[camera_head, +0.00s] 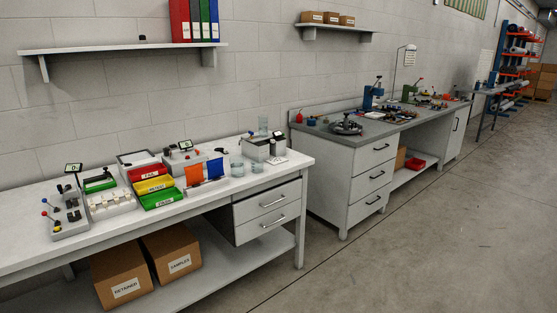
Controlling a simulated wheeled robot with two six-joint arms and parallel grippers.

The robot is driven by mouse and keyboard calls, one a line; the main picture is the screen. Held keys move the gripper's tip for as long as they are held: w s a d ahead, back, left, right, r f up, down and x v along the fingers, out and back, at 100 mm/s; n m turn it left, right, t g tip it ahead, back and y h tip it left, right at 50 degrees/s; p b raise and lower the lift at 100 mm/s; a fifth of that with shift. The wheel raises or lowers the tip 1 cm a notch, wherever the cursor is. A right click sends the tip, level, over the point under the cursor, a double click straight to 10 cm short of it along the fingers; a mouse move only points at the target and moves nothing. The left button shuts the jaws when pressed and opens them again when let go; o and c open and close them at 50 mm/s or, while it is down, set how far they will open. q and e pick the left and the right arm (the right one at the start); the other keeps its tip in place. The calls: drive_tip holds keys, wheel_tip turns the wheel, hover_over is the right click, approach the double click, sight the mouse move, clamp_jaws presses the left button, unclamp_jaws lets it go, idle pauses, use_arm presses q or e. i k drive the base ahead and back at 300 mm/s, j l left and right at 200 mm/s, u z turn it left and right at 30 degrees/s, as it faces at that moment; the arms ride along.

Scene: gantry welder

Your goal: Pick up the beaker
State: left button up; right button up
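Clear glass vessels stand at the right end of the white workbench (222,193). A short, wide one, which looks like a beaker (237,169), stands near the middle of that end. A smaller clear vessel (226,157) stands just behind it. A tall clear cylinder (263,127) rises behind the grey box. At this size I cannot tell for certain which vessel is the beaker. Neither of my grippers shows in the view.
A grey-topped bench (360,139) stands to the right. The floor (430,230) in front is clear.

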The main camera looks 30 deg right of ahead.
sight(257, 165)
drive_tip(key=i+l+z, duration=0.2)
drive_tip(key=i+l, duration=0.5)
drive_tip(key=l, duration=0.3)
drive_tip(key=i+l+z, duration=0.25)
drive_tip(key=i+l, duration=0.5)
drive_tip(key=l, duration=0.15)
